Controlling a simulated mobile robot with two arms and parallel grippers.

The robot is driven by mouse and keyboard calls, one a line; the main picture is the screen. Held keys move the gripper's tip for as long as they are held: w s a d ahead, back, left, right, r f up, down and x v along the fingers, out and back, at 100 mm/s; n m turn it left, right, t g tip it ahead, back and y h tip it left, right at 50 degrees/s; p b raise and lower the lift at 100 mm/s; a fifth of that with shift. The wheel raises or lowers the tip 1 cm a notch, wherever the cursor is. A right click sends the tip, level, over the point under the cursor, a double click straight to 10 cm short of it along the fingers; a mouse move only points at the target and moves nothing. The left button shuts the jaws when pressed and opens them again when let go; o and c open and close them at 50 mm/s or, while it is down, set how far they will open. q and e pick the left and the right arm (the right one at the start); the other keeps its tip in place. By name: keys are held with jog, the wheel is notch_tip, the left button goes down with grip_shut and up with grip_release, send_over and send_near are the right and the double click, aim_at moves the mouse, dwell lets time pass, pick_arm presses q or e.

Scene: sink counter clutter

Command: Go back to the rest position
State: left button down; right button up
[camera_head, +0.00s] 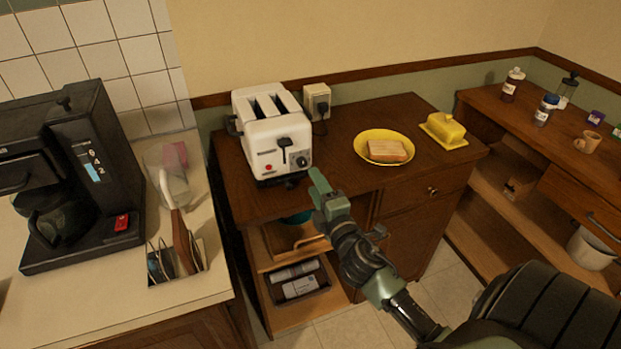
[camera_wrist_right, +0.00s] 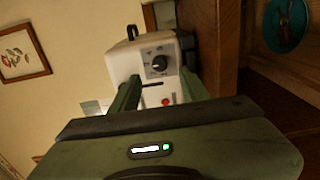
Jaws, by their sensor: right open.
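My right gripper (camera_head: 318,190) is green and reaches up from the lower right in the head view. It is just in front of and to the right of the white toaster (camera_head: 272,140), apart from it as far as I can see. In the right wrist view its two fingers (camera_wrist_right: 160,92) are spread with nothing between them. The toaster's front, with a dial and a red button, shows beyond the fingers in the right wrist view (camera_wrist_right: 140,62). The toaster's two slots look empty. My left gripper is not in view.
A yellow plate (camera_head: 362,152) with a slice of bread (camera_head: 388,151) and a yellow butter dish (camera_head: 443,130) stand on the brown cabinet (camera_head: 345,120). A black coffee maker (camera_head: 85,180) stands on the left counter (camera_head: 190,290).

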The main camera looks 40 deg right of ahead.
jog(key=shift+s, duration=0.3)
dwell(0.4)
